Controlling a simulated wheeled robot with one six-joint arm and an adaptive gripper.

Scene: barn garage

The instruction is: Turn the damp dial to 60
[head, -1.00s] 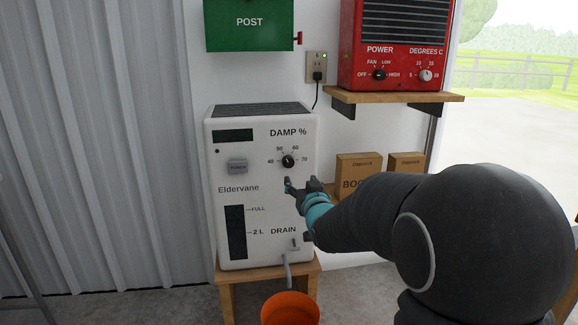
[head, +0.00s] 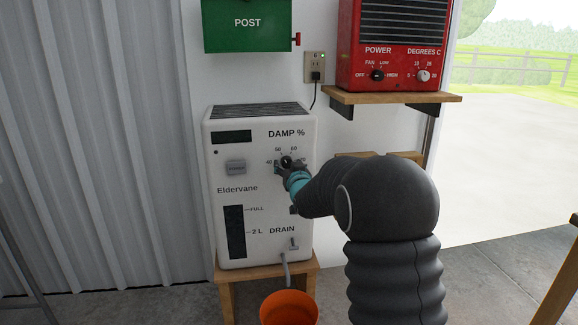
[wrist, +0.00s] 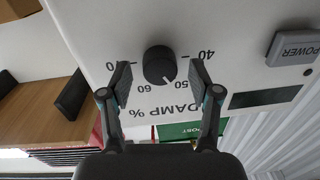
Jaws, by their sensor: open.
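The black damp dial (head: 286,161) is on the front of the white Eldervane dehumidifier (head: 222,177), under the words DAMP %. In the wrist view, which is upside down, the dial (wrist: 159,62) shows a pale pointer line aimed between the 50 and 60 marks, nearer 50. My gripper (head: 284,167) is at the dial in the head view and partly covers it and its scale. In the wrist view my gripper (wrist: 161,82) is open, with one finger on each side of the dial and a visible gap on both sides.
The grey POWER button (head: 235,167) and a dark display (head: 232,137) are left of the dial. The red heater (head: 392,45) stands on a shelf at upper right. A green POST box (head: 248,24) hangs above. An orange bucket (head: 289,308) is below the drain.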

